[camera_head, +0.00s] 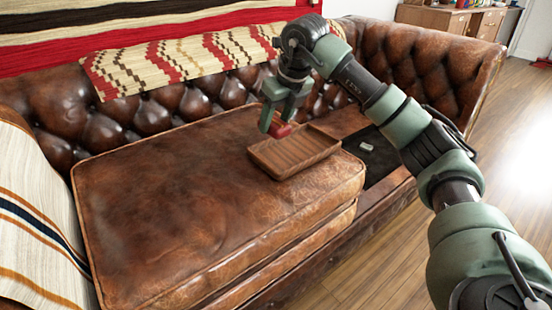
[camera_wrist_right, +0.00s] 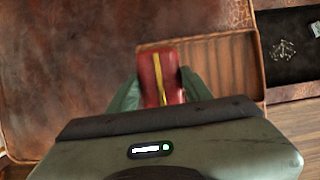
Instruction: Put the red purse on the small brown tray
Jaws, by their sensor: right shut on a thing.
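The red purse (camera_wrist_right: 160,77), with a yellow strip down its middle, is between the fingers of my right gripper (camera_wrist_right: 162,88) in the right wrist view. My right gripper (camera_head: 279,127) also shows in the head view, shut on the purse (camera_head: 281,131), whose lower part shows. The small brown tray (camera_head: 318,152) lies on the sofa cushion. The purse is over the tray's left back part; whether it touches the tray I cannot tell. The tray's ribbed floor (camera_wrist_right: 236,70) shows to the right of the purse in the wrist view. My left gripper is not in view.
The brown leather sofa cushion (camera_head: 180,200) is clear left of the tray. The tufted backrest (camera_head: 140,118) rises behind, with a patterned cloth (camera_head: 190,58) over it. A small pale object (camera_head: 366,146) lies on the dark seat base to the right.

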